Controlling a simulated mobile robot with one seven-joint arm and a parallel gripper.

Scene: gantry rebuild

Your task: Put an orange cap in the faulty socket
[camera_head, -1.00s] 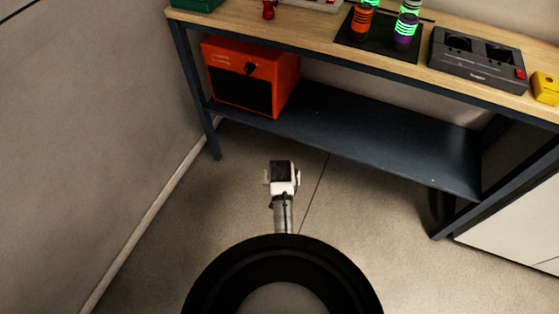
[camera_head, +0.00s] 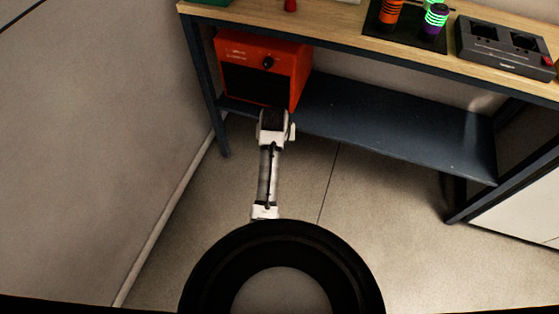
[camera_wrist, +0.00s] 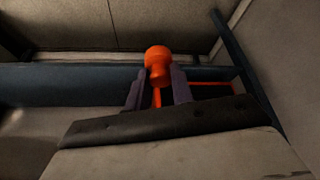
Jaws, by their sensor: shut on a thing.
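An orange cap (camera_wrist: 158,56) with a wide round head and a narrower stem is held between the two fingers of my gripper (camera_wrist: 159,78) in the wrist view. In the head view my arm's white and black end (camera_head: 272,128) is in front of the orange-red box; the fingers and cap cannot be made out there. A dark grey socket unit (camera_head: 484,53) with two dark recesses and a red button stands on the bench at right, well away from my gripper. I cannot tell which socket is faulty.
The wooden bench (camera_head: 340,27) has a dark blue lower shelf (camera_head: 390,134) bearing the orange-red box (camera_head: 303,75). A black mat (camera_head: 381,28) holds banded orange and purple-green cylinders. A wall is at left, a white cabinet (camera_head: 515,215) at right. The floor between is clear.

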